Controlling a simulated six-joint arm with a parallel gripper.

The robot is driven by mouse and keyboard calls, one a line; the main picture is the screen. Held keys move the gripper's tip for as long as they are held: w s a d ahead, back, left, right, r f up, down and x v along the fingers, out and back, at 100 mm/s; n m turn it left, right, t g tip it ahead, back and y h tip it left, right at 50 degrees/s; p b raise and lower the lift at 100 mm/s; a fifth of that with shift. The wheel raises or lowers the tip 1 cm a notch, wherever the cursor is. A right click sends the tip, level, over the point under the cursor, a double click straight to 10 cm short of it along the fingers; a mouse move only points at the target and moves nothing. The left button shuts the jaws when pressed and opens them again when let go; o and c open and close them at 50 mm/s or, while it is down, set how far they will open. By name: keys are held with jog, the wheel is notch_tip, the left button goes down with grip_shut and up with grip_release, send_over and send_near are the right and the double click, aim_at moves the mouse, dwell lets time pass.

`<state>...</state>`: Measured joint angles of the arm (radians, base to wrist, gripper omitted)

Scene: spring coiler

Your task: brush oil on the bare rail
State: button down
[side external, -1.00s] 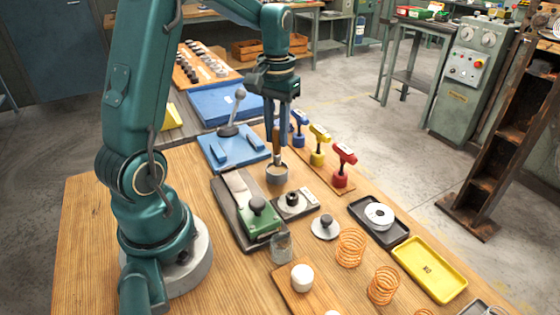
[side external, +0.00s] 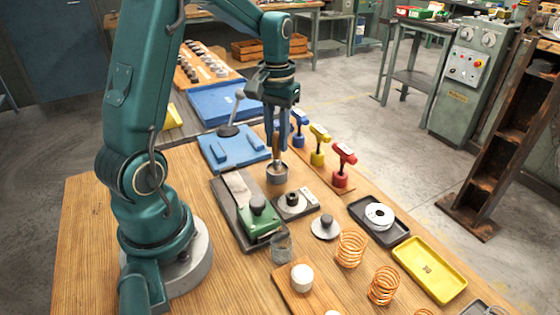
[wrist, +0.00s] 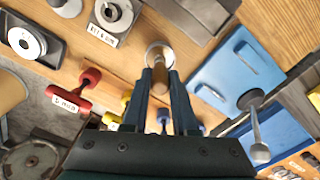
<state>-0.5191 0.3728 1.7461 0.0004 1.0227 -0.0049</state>
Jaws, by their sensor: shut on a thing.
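The brush's wooden handle (wrist: 160,83) is between the fingers of my gripper (wrist: 161,76), which is shut on it. In the side external view, the brush (side external: 277,156) stands roughly upright with its lower end in the small grey cup (side external: 277,175); its bristles are hidden. My gripper (side external: 278,144) is just above the cup. The rail (side external: 237,187) is a pale bare strip on a dark base, left of the cup. A green block with a black knob (side external: 259,207) sits at its near end.
Red (side external: 343,160), yellow (side external: 319,143) and blue handled tools stand right of the cup. A blue fixture (side external: 225,150) with an upright lever stands behind the rail. A labelled block (side external: 295,204) and a glass jar (side external: 281,247) are in front.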

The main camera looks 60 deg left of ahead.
jog(key=shift+f, duration=0.35)
dwell(1.1)
jog(key=shift+r, duration=2.3)
jog(key=shift+s+d+f, duration=0.15)
jog(key=shift+s+d, duration=0.1)
jog(key=shift+s, duration=0.1)
jog(key=s+d+r, duration=0.2)
jog(key=s+d, duration=0.5)
jog(key=s, duration=0.2)
jog(key=shift+s+a+f, duration=0.1)
jog(key=shift+a+f, duration=0.05)
jog(key=shift+f, duration=1.05)
jog(key=shift+s+a+f, duration=0.1)
jog(key=shift+f, duration=1.1)
